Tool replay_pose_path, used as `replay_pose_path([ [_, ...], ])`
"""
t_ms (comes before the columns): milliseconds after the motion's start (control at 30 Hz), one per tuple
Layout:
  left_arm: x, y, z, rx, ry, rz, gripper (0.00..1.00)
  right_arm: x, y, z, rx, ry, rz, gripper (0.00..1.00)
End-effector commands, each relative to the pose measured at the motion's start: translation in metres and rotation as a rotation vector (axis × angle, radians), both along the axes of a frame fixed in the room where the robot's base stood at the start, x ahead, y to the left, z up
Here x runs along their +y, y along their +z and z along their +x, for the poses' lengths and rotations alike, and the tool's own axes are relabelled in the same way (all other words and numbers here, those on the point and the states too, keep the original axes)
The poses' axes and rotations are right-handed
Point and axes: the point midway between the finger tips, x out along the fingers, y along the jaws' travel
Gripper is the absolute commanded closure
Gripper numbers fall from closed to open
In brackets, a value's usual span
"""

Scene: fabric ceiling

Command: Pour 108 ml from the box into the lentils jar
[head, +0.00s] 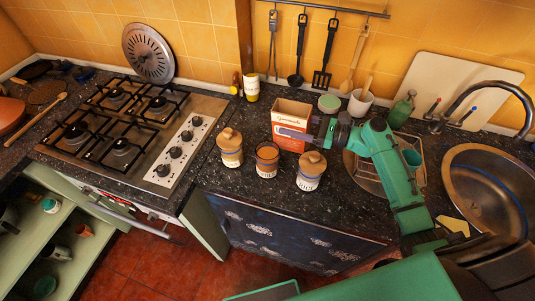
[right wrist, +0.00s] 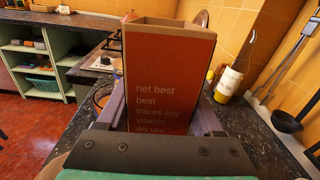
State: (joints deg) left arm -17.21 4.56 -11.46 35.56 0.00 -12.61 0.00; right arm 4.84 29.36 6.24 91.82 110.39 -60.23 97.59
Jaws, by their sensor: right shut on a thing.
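The red-orange box (head: 291,110), with an open top, stands upright behind the jars in the head view. My right gripper (head: 298,131) is shut on it, and its fingers flank the box (right wrist: 160,75) in the right wrist view. I cannot tell whether the box's base touches the counter. Three jars stand in front: a left one (head: 230,148) and a right one (head: 311,172) with wooden lids, and a middle one (head: 267,160) that looks open with an orange-brown inside. My left gripper is not in view.
The gas hob (head: 130,130) lies left and the round sink (head: 484,190) right. A round green-topped item (head: 329,103) and a white utensil pot (head: 361,104) stand behind the box. A yellow-and-white container (head: 251,87) stands by the wall. The dark counter (head: 240,185) is bare along its front.

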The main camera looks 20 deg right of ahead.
Motion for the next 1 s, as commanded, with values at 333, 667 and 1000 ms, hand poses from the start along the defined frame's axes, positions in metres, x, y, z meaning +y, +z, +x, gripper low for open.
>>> replay_pose_path([
  [333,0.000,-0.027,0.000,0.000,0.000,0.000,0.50,-0.005,-0.010,0.004,0.041,-0.001,0.089,1.00],
  [667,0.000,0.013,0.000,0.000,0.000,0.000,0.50,-0.005,0.027,0.004,0.041,-0.001,0.088,1.00],
  [1000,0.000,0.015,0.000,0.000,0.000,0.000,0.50,-0.005,0.028,0.004,0.041,-0.001,0.088,1.00],
])
